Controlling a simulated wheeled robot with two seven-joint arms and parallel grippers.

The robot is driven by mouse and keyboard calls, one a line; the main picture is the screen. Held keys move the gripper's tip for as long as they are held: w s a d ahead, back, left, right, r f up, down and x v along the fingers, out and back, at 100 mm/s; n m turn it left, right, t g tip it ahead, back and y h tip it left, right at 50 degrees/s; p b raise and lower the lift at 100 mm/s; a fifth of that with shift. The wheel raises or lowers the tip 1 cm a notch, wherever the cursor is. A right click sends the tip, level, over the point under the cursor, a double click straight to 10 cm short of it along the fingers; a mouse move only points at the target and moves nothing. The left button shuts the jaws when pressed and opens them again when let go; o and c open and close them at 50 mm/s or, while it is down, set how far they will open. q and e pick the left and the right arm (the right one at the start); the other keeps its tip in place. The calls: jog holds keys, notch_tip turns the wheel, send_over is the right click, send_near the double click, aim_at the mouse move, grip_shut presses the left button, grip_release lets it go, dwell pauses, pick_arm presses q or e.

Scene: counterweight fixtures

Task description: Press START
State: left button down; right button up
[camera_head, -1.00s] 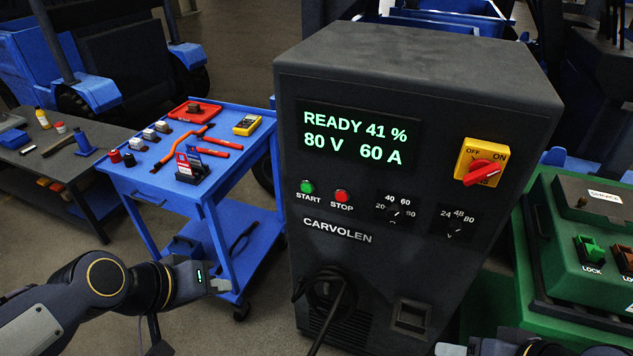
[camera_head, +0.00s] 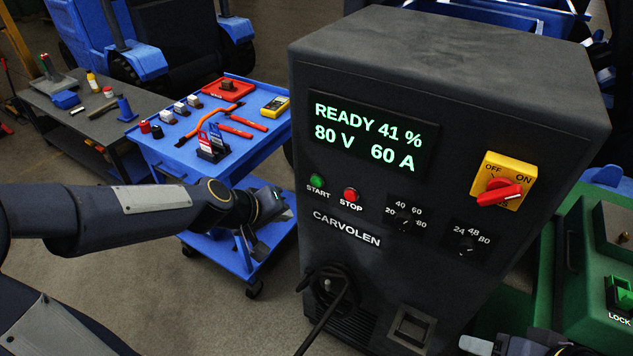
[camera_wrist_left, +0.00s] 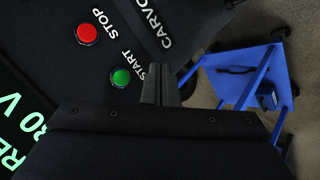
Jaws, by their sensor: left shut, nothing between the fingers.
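The dark CARVOLEN charger cabinet (camera_head: 345,262) stands in the middle of the head view. Its green START button (camera_head: 317,181) is on the front at the left, beside the red STOP button (camera_head: 351,195). The display (camera_head: 370,135) reads READY 41 %, 80 V, 60 A. My left gripper (camera_head: 260,243) is shut and empty, left of the cabinet and lower than START. In the left wrist view its closed fingers (camera_wrist_left: 160,84) appear just right of the green button (camera_wrist_left: 121,77), apart from it. My right gripper (camera_head: 476,345) shows only partly at the bottom edge; its jaws are unclear.
The yellow-red rotary switch (camera_head: 500,185) and two dials are on the cabinet's right. A black cable (camera_head: 326,320) hangs from its lower front. The blue tool cart (camera_head: 180,160) stands close behind my left arm. A green unit (camera_head: 590,270) is at right.

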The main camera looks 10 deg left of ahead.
aim_at(316, 187)
pick_arm(q)
jog(key=w+d+p, duration=0.2)
jog(key=w+d, duration=0.1)
jog(key=w, duration=0.5)
jog(key=shift+p, duration=0.35)
jog(key=shift+w, duration=0.2)
dwell(1.7)
jog(key=shift+w+d, duration=0.15)
jog(key=shift+w, duration=0.15)
jog(key=shift+w+d+p, duration=0.2)
jog(key=shift+w+p, duration=0.1)
jog(key=shift+w, duration=0.2)
dwell(0.7)
jog(key=shift+s+a, duration=0.1)
dwell(0.4)
jog(key=shift+s+a+b, duration=0.25)
jog(key=shift+s+b, duration=0.2)
jog(key=shift+s, duration=0.35)
